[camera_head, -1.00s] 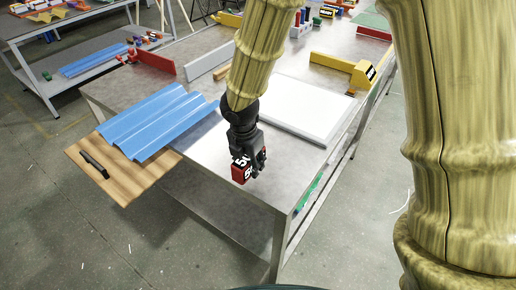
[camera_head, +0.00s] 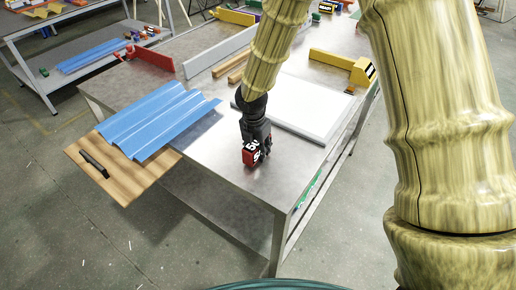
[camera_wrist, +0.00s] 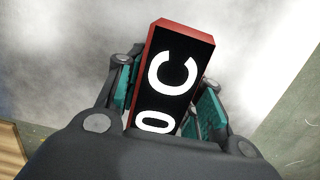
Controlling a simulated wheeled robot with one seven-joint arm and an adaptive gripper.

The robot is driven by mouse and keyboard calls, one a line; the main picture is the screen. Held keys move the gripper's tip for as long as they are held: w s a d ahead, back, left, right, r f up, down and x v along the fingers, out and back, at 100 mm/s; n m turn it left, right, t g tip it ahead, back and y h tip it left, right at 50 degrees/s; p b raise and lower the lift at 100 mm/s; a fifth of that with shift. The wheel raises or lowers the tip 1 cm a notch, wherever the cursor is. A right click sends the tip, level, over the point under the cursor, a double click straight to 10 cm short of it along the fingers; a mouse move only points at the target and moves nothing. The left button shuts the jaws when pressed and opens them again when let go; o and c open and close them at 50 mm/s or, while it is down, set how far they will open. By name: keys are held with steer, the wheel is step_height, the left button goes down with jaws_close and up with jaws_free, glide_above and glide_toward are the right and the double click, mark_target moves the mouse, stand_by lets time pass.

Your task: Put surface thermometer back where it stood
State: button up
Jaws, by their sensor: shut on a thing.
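The surface thermometer (camera_head: 250,155) is a small red block with a black face and white characters. My gripper (camera_head: 256,146) is shut on it, at the near part of the metal table. In the wrist view the thermometer (camera_wrist: 172,75) stands between the two teal-padded fingers of my gripper (camera_wrist: 165,100), its face showing a white "0" and "C". The bare grey tabletop lies beyond it. I cannot tell whether its bottom touches the table.
A blue corrugated sheet (camera_head: 155,120) lies on the table's left, over a wooden board (camera_head: 135,180) with a black handle. A white panel (camera_head: 305,110) lies behind my gripper. Yellow (camera_head: 345,66) and red (camera_head: 150,60) tools stand farther back. The table's near corner is bare.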

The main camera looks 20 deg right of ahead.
mark_target(255, 143)
steer(key=shift+f, duration=0.1)
steer(key=shift+f, duration=0.15)
steer(key=o, duration=1.3)
steer(key=r, duration=0.4)
steer(key=a+r, duration=0.1)
steer(key=r, duration=0.3)
steer(key=s+r, duration=0.1)
steer(key=r, duration=0.3)
steer(key=shift+s+a+r, duration=0.1)
steer(key=shift+a, duration=0.05)
